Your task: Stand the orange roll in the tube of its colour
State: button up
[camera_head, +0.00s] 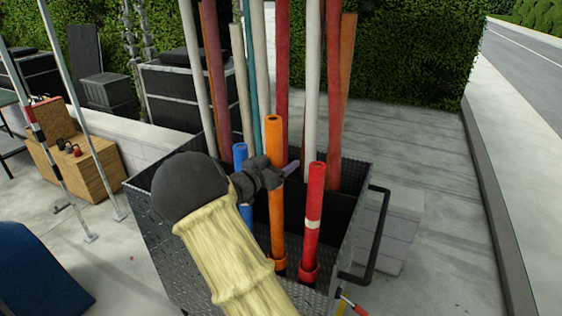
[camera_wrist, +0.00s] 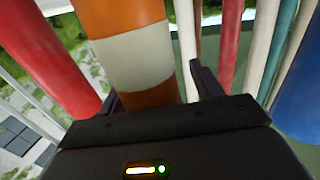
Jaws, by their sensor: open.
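The orange roll (camera_head: 276,205) stands upright in the metal-sided cart, and its lower end meets an orange tube collar (camera_head: 279,264). Its white band shows in the wrist view (camera_wrist: 133,57). My gripper (camera_head: 281,170) is at the roll's upper part in the head view. In the wrist view the open fingers (camera_wrist: 155,88) are on either side of the roll. I cannot tell whether either finger touches it. The tube's inside and the roll's bottom end are hidden.
A red roll (camera_head: 314,205) stands in a red collar (camera_head: 308,270) just right. A blue roll (camera_head: 240,156) is on the left, partly behind my arm. Several tall rolls stand behind.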

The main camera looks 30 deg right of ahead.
jog(key=shift+s+r, duration=0.1)
jog(key=shift+s, duration=0.05)
jog(key=shift+a+b, duration=0.3)
jog(key=shift+a, duration=0.2)
jog(key=b+v, duration=0.5)
jog(key=v, duration=1.1)
jog(key=shift+a, duration=0.15)
